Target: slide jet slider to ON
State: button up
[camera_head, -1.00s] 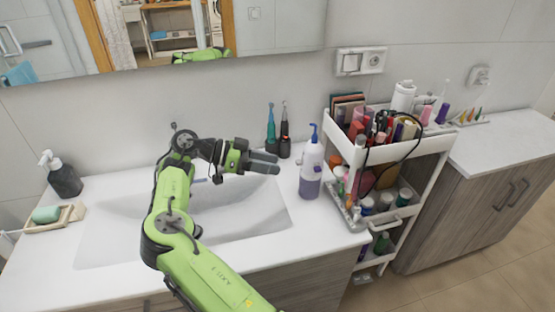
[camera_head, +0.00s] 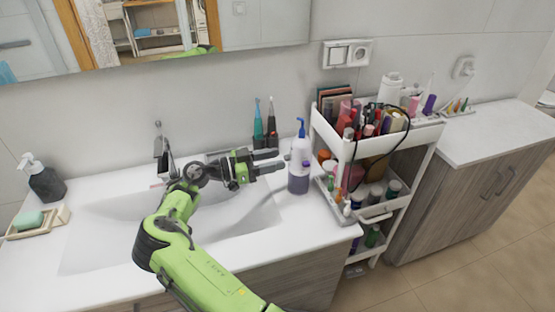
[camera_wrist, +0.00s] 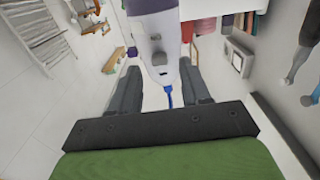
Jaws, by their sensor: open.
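The white oral irrigator (camera_head: 299,165) stands upright on the counter right of the sink, with a blue nozzle on top and a purple-tinted lower part. It also shows in the wrist view (camera_wrist: 172,50), with its blue nozzle pointing toward my gripper's base. A small grey control (camera_wrist: 158,58) shows on its body in the wrist view; whether it is the jet slider and its setting are too small to tell. My gripper (camera_head: 277,167) is open and empty, its fingers pointing right, just left of the irrigator. In the wrist view the irrigator lies between and beyond the fingertips (camera_wrist: 161,72).
Two electric toothbrushes (camera_head: 265,132) stand behind the gripper by the wall. A white cart (camera_head: 338,148) full of cosmetics is close right of the irrigator. The sink (camera_head: 215,215) lies beneath the arm. A soap dispenser (camera_head: 45,183) stands at the far left.

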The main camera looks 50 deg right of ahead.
jog(key=shift+x, duration=0.9)
jog(key=shift+c, duration=0.3)
grip_shut()
